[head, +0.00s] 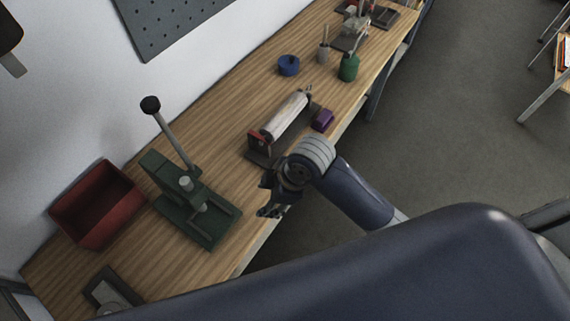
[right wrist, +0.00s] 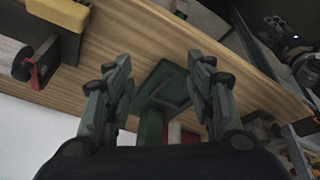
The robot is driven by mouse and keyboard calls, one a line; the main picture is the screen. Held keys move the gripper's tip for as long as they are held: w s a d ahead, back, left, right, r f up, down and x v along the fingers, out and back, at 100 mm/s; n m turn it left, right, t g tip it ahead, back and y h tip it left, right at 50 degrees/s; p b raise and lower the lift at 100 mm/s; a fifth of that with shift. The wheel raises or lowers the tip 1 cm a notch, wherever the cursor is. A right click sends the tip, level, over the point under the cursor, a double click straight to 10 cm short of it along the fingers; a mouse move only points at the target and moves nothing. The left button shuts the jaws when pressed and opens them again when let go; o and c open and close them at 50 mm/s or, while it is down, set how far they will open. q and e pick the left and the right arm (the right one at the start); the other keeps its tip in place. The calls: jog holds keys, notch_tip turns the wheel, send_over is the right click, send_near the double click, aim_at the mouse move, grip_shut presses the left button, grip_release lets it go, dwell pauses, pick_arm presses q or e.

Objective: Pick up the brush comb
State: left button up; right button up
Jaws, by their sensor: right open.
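I cannot pick out a brush comb for certain in either view. A small purple block (head: 322,120) lies by the bench's front edge, beside the roller device (head: 286,117); its details are too small to tell. My right gripper (head: 268,197) is open and empty over the front edge of the bench, between the roller device and the green press (head: 195,205). In the right wrist view its two fingers (right wrist: 160,64) stand apart with the green press (right wrist: 152,128) behind the gap.
The wooden bench (head: 235,112) runs diagonally. A red bin (head: 98,205) stands at its near left. Bare wood lies between press and roller.

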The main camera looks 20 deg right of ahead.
jog(key=w+d+r+n+g+h, duration=0.1)
jog(key=w+d+r+n+h, duration=0.2)
jog(key=w+n, duration=0.35)
jog(key=w+d+r+n+g+h, duration=0.1)
jog(key=w+d+r+n, duration=0.1)
jog(key=w+d+n, duration=0.4)
jog(key=shift+m, duration=0.65)
jog(key=f, duration=0.3)
jog(key=a+f, duration=0.1)
jog(key=shift+w+f, duration=0.25)
notch_tip(320, 180, down, 5)
jog(key=shift+w+r+b, duration=0.1)
jog(key=shift+b, duration=1.15)
jog(key=shift+f+b, duration=0.7)
jog(key=shift+b, duration=0.1)
notch_tip(320, 180, down, 4)
jog(key=b, duration=0.4)
jog(key=shift+f, duration=0.15)
pick_arm(q)
notch_tip(320, 180, down, 8)
jog(key=a, duration=0.1)
jog(key=shift+s+f, duration=0.25)
jog(key=shift+s, duration=0.1)
jog(key=shift+a, duration=0.1)
